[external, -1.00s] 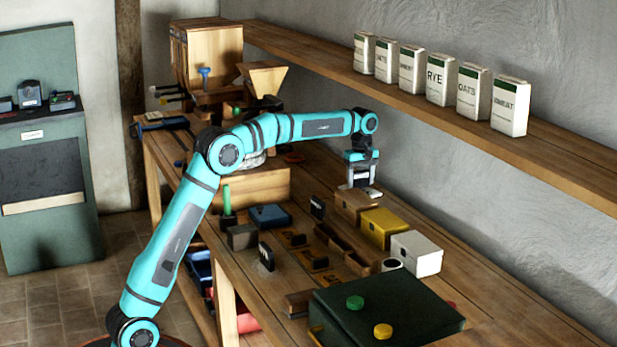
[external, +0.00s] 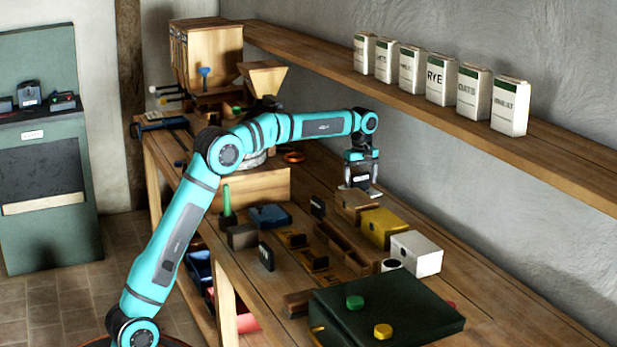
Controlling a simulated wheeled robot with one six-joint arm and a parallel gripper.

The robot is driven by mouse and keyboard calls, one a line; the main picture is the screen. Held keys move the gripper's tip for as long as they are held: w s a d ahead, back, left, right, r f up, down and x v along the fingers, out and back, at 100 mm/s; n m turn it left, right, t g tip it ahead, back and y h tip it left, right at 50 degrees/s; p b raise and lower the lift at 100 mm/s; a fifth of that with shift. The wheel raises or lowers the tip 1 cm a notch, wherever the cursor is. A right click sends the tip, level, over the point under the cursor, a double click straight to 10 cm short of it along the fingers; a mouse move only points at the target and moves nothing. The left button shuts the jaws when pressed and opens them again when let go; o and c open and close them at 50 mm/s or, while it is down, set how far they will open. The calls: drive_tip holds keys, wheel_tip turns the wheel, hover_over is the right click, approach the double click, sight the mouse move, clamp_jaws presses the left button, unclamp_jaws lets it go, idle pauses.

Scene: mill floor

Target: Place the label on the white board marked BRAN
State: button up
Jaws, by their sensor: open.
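My gripper (external: 360,186) is open and points down, just above or at the wooden box at the back of the bench. Several small dark upright pieces stand on the bench, one near the front edge (external: 266,256) and one farther back (external: 317,207). Their markings are too small to read. I cannot pick out the label or a white board marked BRAN.
A wooden box (external: 352,203), a yellow box (external: 383,227) and a white box (external: 416,254) stand in a row. A dark green case (external: 400,305) with green and yellow knobs lies in front. Several white packets stand on the shelf (external: 560,165), one marked RYE (external: 440,80).

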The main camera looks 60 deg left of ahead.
wheel_tip(320, 180, up, 7)
drive_tip(key=shift+f, duration=0.1)
drive_tip(key=shift+o, duration=0.4)
